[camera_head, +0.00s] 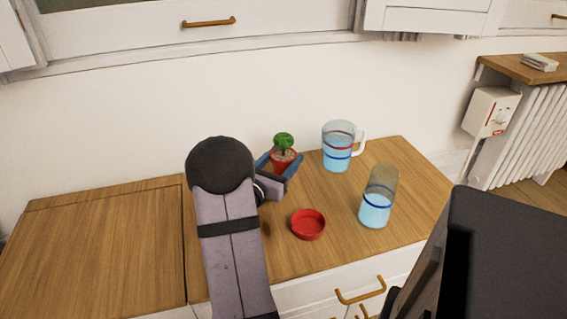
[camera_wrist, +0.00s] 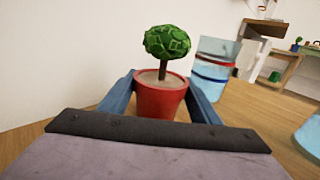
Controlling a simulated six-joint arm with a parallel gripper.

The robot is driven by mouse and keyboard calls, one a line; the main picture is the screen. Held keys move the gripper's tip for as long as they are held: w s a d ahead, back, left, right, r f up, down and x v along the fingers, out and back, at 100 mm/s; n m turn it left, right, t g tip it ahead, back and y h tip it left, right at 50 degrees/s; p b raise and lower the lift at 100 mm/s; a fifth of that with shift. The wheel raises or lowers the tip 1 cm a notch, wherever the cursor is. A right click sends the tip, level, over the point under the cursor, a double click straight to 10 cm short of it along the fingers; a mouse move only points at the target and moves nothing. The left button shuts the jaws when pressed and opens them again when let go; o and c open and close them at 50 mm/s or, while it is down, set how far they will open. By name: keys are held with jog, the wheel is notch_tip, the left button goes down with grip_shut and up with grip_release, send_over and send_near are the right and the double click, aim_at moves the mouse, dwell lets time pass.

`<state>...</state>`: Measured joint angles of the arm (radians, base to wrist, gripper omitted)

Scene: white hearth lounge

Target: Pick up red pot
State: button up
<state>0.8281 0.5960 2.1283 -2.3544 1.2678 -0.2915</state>
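The red pot (camera_head: 280,166) holds a small green round-topped plant (camera_head: 284,141) and stands upright near the back of the wooden counter (camera_head: 340,225). My gripper (camera_head: 277,163) reaches it from the front, with one blue finger on each side. In the wrist view, the red pot (camera_wrist: 160,98) sits between the fingertips of my gripper (camera_wrist: 161,90). The fingers are apart, with small gaps beside the pot's lower sides. Contact at its rim is unclear. The pot's base is partly hidden by my gripper.
A glass mug (camera_head: 338,150) with blue liquid stands just right of the pot. A clear tumbler (camera_head: 378,197) is farther right and forward. A shallow red dish (camera_head: 308,224) lies in front. The wall (camera_head: 130,130) is close behind; the left counter is clear.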

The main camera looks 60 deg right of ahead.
aim_at(284, 135)
jog(key=shift+r, duration=0.1)
jog(key=shift+c, duration=1)
jog(key=shift+r+p, duration=2.35)
jog(key=shift+r, duration=2.65)
